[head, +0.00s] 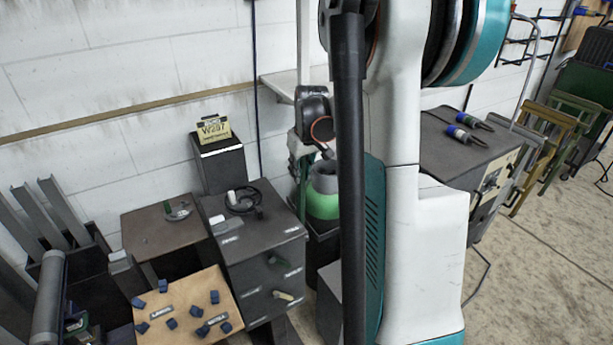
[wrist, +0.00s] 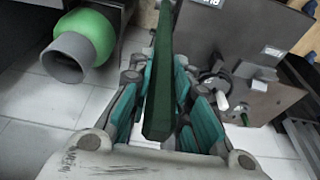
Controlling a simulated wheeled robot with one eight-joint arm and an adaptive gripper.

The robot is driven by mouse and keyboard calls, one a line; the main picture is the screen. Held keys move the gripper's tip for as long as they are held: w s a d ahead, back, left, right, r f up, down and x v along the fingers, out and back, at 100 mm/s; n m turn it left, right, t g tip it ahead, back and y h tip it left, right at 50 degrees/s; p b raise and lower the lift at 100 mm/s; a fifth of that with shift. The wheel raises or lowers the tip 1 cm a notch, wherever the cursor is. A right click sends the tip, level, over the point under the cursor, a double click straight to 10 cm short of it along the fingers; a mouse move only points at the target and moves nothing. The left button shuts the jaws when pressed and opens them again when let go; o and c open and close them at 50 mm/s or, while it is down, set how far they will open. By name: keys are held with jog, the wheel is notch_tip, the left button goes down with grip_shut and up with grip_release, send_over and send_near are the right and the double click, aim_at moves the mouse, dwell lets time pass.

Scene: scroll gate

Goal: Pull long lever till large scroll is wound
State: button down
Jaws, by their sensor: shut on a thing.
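In the wrist view, my gripper (wrist: 158,78) has its teal-padded fingers on both sides of a long dark green bar (wrist: 160,105). It is shut on this bar, which looks like the long lever. The bar runs from between the fingers up to the top edge of the picture. Its mount is not clear to me. In the head view my own arm fills the middle, and neither my gripper nor the held bar can be made out. I cannot identify the large scroll in either view.
A dark grey cabinet (head: 258,255) with small handles stands left of my arm. Beside it are a tan board (head: 185,300) with small blue pieces and a green round vessel (head: 322,202). A dark bench (head: 455,150) stands at right. Open floor (head: 540,270) lies at lower right.

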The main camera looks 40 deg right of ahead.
jog(key=w+d+f+g+p, duration=0.1)
jog(key=w+d+g, duration=0.1)
jog(key=w, duration=0.7)
jog(key=shift+g+y, duration=0.4)
jog(key=shift+g, duration=0.3)
jog(key=shift+w+d, duration=0.1)
jog(key=c, duration=1.7)
grip_release()
jog(key=shift+f, duration=0.1)
jog(key=shift+o, duration=1.1)
jog(key=shift+w, duration=0.15)
notch_tip(320, 180, up, 12)
jog(key=shift+w, duration=0.35)
jog(key=shift+d, duration=0.1)
